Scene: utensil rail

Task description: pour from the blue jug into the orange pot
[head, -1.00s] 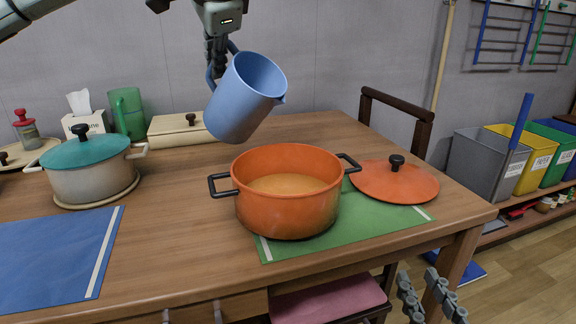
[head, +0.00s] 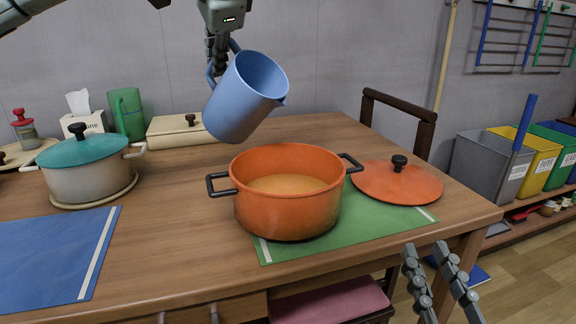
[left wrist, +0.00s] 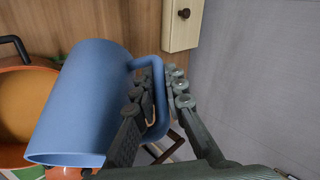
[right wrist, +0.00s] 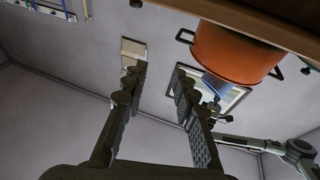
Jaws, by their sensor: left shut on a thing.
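The blue jug (head: 245,97) is tilted in the air above the left back side of the orange pot, its mouth and spout toward the right. My left gripper (head: 217,62) is shut on the jug's handle; the left wrist view shows its fingers (left wrist: 152,98) around the handle. The orange pot (head: 287,205) stands open on a green mat (head: 385,218), with orange-brown contents inside. No stream shows between jug and pot. The jug's inside is empty-looking in the head view. My right gripper (head: 432,262) is open and empty off the table's front right.
The orange lid (head: 397,183) lies right of the pot. A teal-lidded pot (head: 88,170), a green mug (head: 127,113), a tissue box (head: 84,124) and a cream box (head: 180,130) stand at the left. A dark chair (head: 398,110) is behind the table.

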